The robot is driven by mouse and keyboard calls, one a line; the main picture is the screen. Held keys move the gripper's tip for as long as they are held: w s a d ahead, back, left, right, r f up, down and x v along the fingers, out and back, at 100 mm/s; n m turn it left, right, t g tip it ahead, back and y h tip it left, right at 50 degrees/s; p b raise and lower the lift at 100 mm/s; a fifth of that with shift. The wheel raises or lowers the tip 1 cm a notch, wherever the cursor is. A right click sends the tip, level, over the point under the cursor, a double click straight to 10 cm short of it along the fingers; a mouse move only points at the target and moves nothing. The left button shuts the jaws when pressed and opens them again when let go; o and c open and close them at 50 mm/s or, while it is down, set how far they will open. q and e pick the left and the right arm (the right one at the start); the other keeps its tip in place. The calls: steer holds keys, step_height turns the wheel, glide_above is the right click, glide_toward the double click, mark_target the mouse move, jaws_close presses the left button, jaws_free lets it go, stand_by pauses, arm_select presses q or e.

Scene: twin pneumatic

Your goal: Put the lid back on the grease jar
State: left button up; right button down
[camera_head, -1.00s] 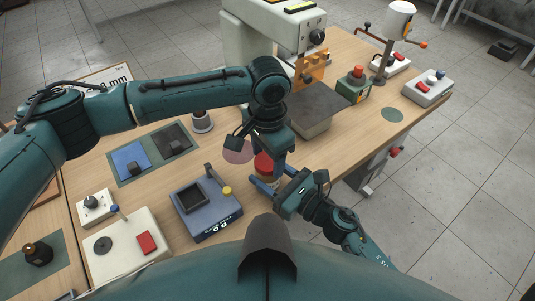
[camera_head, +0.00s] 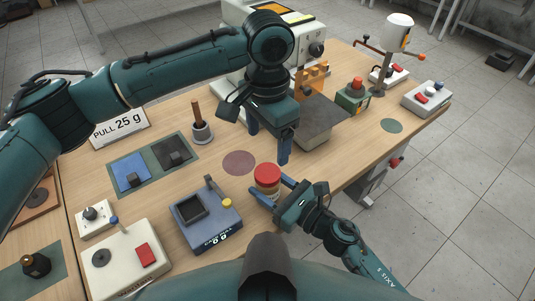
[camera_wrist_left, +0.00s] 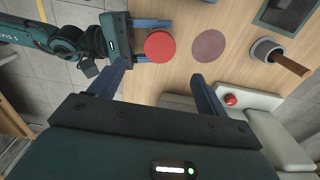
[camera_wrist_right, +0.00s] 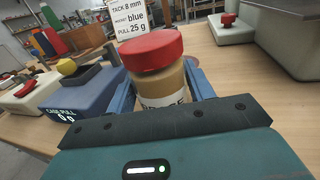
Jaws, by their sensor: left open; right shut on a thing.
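The grease jar (camera_wrist_right: 162,88) has a tan body with a pale printed label and stands upright at the table's near edge. The red lid (camera_head: 267,174) sits on top of the jar, also seen from above in the left wrist view (camera_wrist_left: 160,46). In the right wrist view the lid (camera_wrist_right: 150,50) covers the jar's mouth; I cannot tell how tightly it is fastened. My right gripper (camera_head: 273,190) is shut around the jar's body, below the lid. My left gripper (camera_head: 268,144) is open and empty, above and beyond the lid, apart from it.
A round mauve mat (camera_head: 238,163) lies bare behind the jar. A blue-grey gauge box (camera_head: 206,222) with a yellow knob stands left of the jar. A cup with a wooden handle (camera_head: 202,131) and the large pale machine (camera_head: 248,18) stand farther back.

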arm_select(q)
steer(key=shift+r, duration=1.45)
arm_select(e)
steer(key=shift+c, duration=2.4)
jaws_free()
arm_select(q)
step_height(320, 180, down, 3)
steer(key=b, duration=0.3)
arm_select(e)
steer(key=v, duration=1.3)
arm_select(q)
steer(key=shift+s+d, duration=0.1)
arm_select(e)
steer(key=shift+s+d, duration=0.1)
steer(key=shift+s, duration=0.05)
